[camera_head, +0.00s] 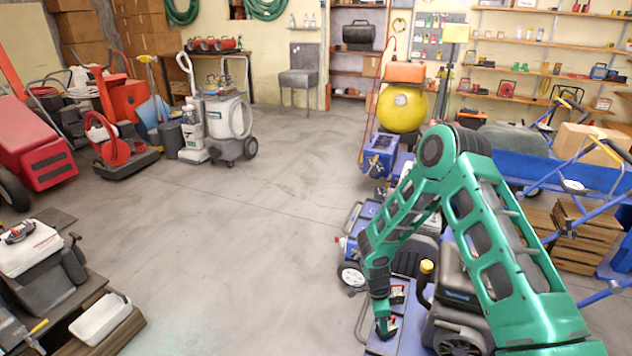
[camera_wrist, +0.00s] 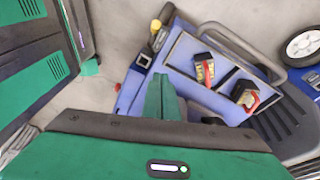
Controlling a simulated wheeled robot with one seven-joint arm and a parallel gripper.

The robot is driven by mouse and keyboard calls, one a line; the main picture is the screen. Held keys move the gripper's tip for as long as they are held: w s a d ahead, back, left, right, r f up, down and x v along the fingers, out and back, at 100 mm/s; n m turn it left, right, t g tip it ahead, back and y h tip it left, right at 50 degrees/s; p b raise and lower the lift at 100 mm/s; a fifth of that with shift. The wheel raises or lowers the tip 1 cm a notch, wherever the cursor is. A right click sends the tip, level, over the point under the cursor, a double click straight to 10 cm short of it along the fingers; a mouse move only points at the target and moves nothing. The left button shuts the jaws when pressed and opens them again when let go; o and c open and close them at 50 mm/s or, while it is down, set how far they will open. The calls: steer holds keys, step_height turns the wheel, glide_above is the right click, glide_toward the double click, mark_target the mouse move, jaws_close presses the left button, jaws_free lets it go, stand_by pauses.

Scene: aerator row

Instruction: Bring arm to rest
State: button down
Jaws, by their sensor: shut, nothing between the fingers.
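My green arm reaches down at the right of the head view, bent at the elbow. My gripper (camera_head: 384,328) points down over the blue deck of a machine at the lower right. In the wrist view my gripper's green fingers (camera_wrist: 163,97) are together, with nothing held between them. Below them lies the blue machine deck (camera_wrist: 143,98) with a dark-edged recess. Two small black, red and yellow blocks, one left (camera_wrist: 204,70) and one right (camera_wrist: 246,96), sit on it. How far the fingertips are above the deck I cannot tell.
A dark engine-like unit (camera_head: 457,285) stands close beside my forearm. A yellow round tank (camera_head: 402,108) and a blue cart (camera_head: 545,165) stand behind. Wooden crates (camera_head: 577,232) are at the right. The grey floor (camera_head: 235,235) at centre left is open.

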steer(key=s+d+r+n, duration=0.2)
steer(key=d+r, duration=0.3)
steer(key=r, duration=0.5)
steer(key=s+d+r+n, duration=0.2)
steer(key=d+r, duration=0.4)
steer(key=r, duration=0.4)
steer(key=s+d+r+n, duration=0.2)
steer(key=d+r, duration=0.3)
steer(key=r, duration=0.4)
steer(key=s+d+r+n, duration=0.2)
steer(key=s+d+r, duration=0.2)
steer(key=s+r, duration=0.7)
steer(key=s+r+n+y, duration=0.1)
steer(key=s+r+n, duration=0.1)
steer(key=s, duration=0.5)
steer(key=s+a+r+n+t+y, duration=0.1)
steer(key=s+r+n, duration=0.1)
steer(key=s, duration=0.6)
steer(key=shift+s+a+r, duration=0.15)
steer(key=shift+r, duration=0.1)
